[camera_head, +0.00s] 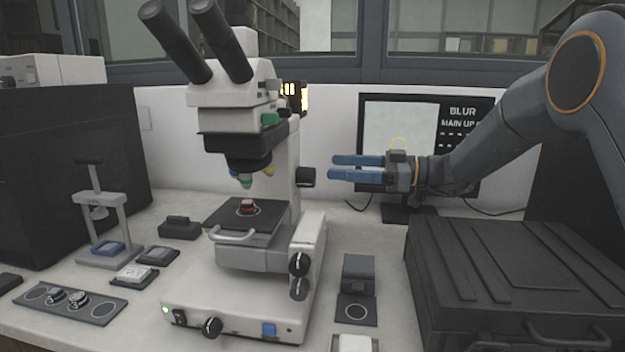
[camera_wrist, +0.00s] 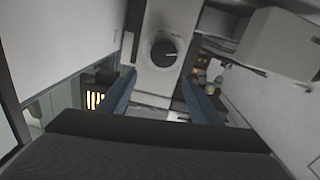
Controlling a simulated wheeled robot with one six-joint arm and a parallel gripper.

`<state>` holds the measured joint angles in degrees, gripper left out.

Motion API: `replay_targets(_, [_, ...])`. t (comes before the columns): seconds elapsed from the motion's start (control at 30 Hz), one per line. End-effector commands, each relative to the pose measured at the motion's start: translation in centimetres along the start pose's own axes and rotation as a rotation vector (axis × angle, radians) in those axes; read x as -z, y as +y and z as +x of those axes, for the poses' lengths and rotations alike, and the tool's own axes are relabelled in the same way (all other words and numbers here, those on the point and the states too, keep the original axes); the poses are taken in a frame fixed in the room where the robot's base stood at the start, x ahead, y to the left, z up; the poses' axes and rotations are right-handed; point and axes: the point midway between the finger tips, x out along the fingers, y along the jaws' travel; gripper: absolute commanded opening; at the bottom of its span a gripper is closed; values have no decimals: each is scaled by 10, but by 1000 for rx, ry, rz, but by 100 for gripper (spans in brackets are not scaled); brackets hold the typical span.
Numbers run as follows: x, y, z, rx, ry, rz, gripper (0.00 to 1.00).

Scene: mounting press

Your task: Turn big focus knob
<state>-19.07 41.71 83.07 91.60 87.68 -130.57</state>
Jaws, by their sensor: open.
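The white microscope (camera_head: 240,295) stands mid-left in the head view. A black knob (camera_head: 305,177) sticks out from the right of its column. Lower on its right side are a larger black knob with a white mark (camera_head: 299,263) and a smaller one (camera_head: 299,289) below it. I cannot tell for sure which is the big focus knob. My gripper (camera_head: 331,167) is open and empty, its blue fingers pointing left at the column knob, with a gap in the picture. The wrist view shows a round dark knob (camera_wrist: 163,52) on a white surface ahead, between the open fingers.
A monitor (camera_head: 400,128) reading "BLUR" and "MAIN UP" stands behind my gripper. A dark case (camera_head: 500,260) fills the right front. A small dark block (camera_head: 358,272) sits right of the microscope base. A grey hand press (camera_head: 105,215) stands left.

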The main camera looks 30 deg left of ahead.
Motion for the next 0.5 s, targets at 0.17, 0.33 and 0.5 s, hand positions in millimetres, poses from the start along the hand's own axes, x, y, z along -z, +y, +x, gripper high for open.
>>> replay_targets(0.17, [-37,-4,-1,-1,0,6,58])
replay_targets(0.33, [-33,-4,34,2,0,1,58])
replay_targets(0.5, [-34,-4,58,-1,0,2,58])
